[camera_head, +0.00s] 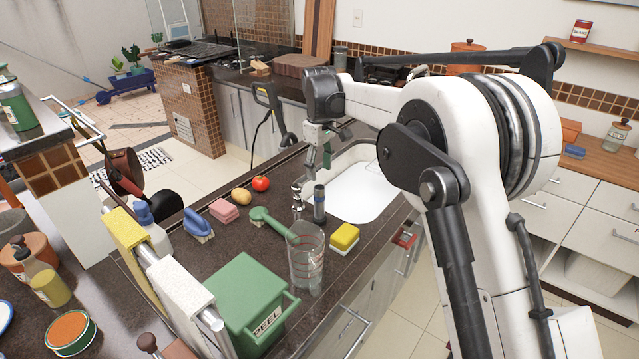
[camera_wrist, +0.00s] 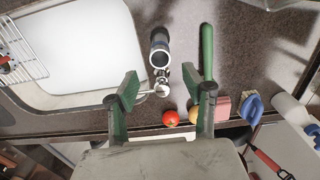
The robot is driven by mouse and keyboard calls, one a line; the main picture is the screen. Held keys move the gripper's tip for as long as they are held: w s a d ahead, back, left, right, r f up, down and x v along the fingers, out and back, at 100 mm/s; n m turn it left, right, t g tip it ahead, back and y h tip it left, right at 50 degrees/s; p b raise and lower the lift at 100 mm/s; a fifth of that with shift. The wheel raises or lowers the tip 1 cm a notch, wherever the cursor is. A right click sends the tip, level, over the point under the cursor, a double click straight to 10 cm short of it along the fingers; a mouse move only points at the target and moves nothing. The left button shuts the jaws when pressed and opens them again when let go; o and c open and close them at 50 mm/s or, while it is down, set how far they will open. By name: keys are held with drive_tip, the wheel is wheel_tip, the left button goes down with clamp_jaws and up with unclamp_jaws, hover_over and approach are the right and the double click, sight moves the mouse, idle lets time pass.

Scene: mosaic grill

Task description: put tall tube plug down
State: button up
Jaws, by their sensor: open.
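The tall tube plug (camera_head: 319,204), a dark cylinder with a blue-grey upper band, appears upright on the dark counter (camera_head: 225,255), beside the sink (camera_head: 368,190). In the wrist view the tube (camera_wrist: 159,42) shows its round open-looking end, ahead of my fingers and apart from them. My gripper (camera_head: 318,158) is open above the counter behind the tube in the head view. In the wrist view nothing is held between the spread green-grey fingers of my gripper (camera_wrist: 160,87). A chrome tap (camera_wrist: 161,88) shows between them, lower down.
A clear glass (camera_head: 305,262), a yellow sponge (camera_head: 344,237) and a green brush (camera_head: 272,220) are close to the tube. A tomato (camera_head: 260,184), a potato (camera_head: 241,196) and a pink sponge (camera_head: 224,210) lie to the left. A green bin (camera_head: 250,300) stands in front.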

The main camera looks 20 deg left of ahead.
drive_tip(key=shift+r, duration=2.4)
drive_tip(key=s+d+r+m+t, duration=0.15)
drive_tip(key=s+d+r, duration=0.25)
drive_tip(key=d, duration=0.5)
drive_tip(key=s+d+r+m+t+y, duration=0.1)
drive_tip(key=s+d+r+m, duration=0.25)
drive_tip(key=d, duration=0.55)
drive_tip(key=s+d+r+m+t, duration=0.1)
drive_tip(key=s+d+r+m, duration=0.1)
drive_tip(key=s+d+r, duration=0.5)
drive_tip(key=s+d+f+m+t, duration=0.1)
drive_tip(key=s+d+f+m, duration=0.1)
drive_tip(key=s+d+f, duration=0.2)
drive_tip(key=s+d+f+m+t, duration=0.1)
drive_tip(key=s+d+f, duration=0.3)
drive_tip(key=s+d, duration=0.4)
drive_tip(key=s+d+f+m+t+h, duration=0.1)
drive_tip(key=s+d+f+m, duration=0.3)
drive_tip(key=s+d, duration=0.3)
drive_tip(key=s, duration=0.3)
drive_tip(key=shift+f+t, duration=0.2)
drive_tip(key=shift+t, duration=0.15)
drive_tip(key=shift+d, duration=0.1)
